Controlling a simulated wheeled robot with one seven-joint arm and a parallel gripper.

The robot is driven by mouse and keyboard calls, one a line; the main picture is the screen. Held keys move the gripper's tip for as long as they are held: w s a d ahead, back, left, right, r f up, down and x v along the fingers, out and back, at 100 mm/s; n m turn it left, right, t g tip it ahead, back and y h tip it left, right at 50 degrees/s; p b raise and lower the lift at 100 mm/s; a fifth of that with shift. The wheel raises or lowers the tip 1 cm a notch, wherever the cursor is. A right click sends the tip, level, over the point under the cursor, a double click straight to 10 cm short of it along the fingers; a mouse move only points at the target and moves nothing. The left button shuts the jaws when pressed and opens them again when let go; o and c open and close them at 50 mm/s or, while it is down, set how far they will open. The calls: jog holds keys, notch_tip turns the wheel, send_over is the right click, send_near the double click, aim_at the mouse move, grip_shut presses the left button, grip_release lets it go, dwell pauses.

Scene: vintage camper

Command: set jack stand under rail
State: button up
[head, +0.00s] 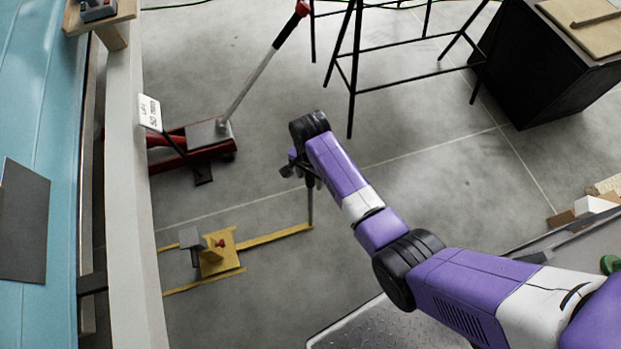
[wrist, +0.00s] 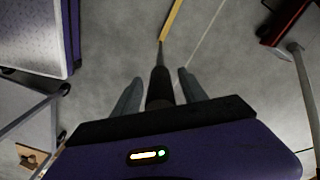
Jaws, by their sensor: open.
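The jack stand (head: 219,257) has a yellow base plate, a grey upright top and a small red part. It sits on the floor to the right of the pale rail (head: 133,200). A yellow bar (head: 275,236) runs from the stand to the right and meets a thin upright rod (head: 310,208). My gripper (head: 302,174) is above the bar's far end, at the top of this rod. In the wrist view, my gripper (wrist: 160,82) is open, with the rod's dark grip (wrist: 158,88) between its fingers. Whether they touch is unclear.
A red floor jack (head: 195,143) with a long handle stands beyond the stand. A black-legged stool (head: 352,75) and a dark cabinet (head: 545,65) are farther back. The teal camper side (head: 35,120) borders the left. Floor between stand and arm is clear.

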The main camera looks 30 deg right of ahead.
jog(key=shift+f, duration=0.65)
grip_shut()
dwell(1.0)
